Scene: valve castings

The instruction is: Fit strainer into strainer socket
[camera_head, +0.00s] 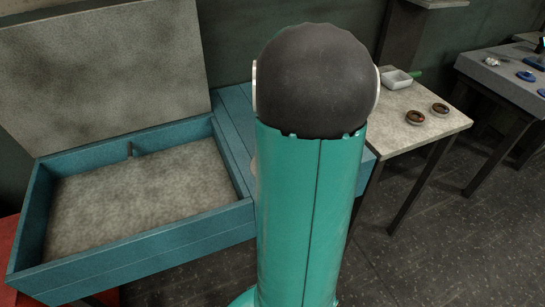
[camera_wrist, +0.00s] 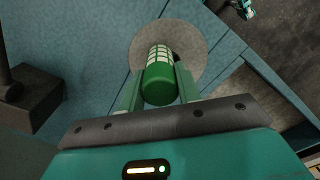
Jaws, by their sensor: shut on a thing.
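In the wrist view my gripper (camera_wrist: 158,80) is shut on the strainer (camera_wrist: 159,88), a green cylinder with a pale grid around its far part. The strainer lies between the two teal fingers and points away from the camera. Beyond it is a round grey disc (camera_wrist: 197,40) on a blue surface. I cannot tell whether the strainer touches the disc. I cannot make out the strainer socket for certain in either view. In the head view my arm hides the gripper and the strainer.
A blue bin (camera_head: 130,247) with a raised grey lid (camera_head: 100,75) stands at left. At right a table (camera_head: 425,143) carries a pale tray (camera_head: 397,79) and two brown rings (camera_head: 415,117). A dark block (camera_wrist: 30,100) is at left in the wrist view.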

